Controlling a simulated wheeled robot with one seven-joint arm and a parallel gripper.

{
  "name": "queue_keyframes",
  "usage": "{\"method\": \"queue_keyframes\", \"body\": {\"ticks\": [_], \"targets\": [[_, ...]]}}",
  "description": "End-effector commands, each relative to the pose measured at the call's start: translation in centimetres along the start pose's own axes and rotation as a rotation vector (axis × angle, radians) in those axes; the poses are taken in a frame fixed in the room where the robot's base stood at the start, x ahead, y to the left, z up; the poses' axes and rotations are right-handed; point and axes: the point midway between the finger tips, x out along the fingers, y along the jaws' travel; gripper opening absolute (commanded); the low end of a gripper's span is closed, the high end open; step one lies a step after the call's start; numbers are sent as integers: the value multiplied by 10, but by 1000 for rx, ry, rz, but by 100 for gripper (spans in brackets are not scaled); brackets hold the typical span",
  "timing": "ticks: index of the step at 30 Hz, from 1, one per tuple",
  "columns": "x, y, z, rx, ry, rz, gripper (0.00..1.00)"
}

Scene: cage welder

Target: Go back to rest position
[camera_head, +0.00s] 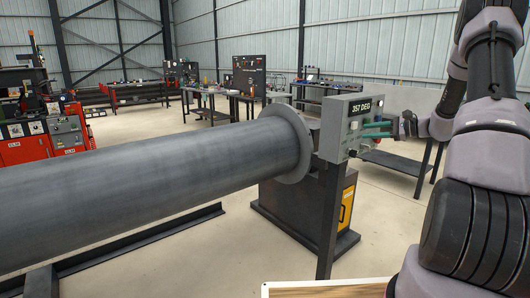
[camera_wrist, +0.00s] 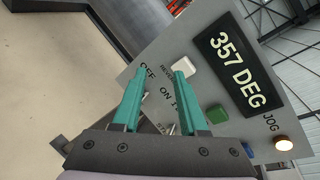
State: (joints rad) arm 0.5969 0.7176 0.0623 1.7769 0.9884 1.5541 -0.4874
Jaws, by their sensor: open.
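My gripper (camera_head: 378,129) is at the right of the head view, close in front of the grey control panel (camera_head: 349,108). In the wrist view its two green fingers (camera_wrist: 155,97) are apart with nothing between them. The panel (camera_wrist: 165,52) fills much of that view, with a display reading 357 DEG (camera_wrist: 237,70), a white switch (camera_wrist: 186,65), a green button (camera_wrist: 217,114) and a lit lamp (camera_wrist: 284,143). The fingertips overlap the panel's face in the picture; I cannot tell whether they touch it. Part of the panel is hidden behind the fingers.
A large grey pipe (camera_head: 150,180) with an end flange (camera_head: 283,146) lies left of the panel. The panel stands on a dark post (camera_head: 330,220). A machine base (camera_head: 300,205) is behind it. Red welding units (camera_head: 45,138) stand at left. Open floor (camera_head: 200,255) lies in front.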

Motion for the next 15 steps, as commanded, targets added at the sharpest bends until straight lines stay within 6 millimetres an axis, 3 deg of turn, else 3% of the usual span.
{"method": "queue_keyframes", "body": {"ticks": [1, 6, 15], "targets": [[6, 2, 35, -53, 11, 67, 42], [15, 27, 124, -211, 68, 276, 42], [-6, 90, 250, -533, 212, 557, 42]]}}
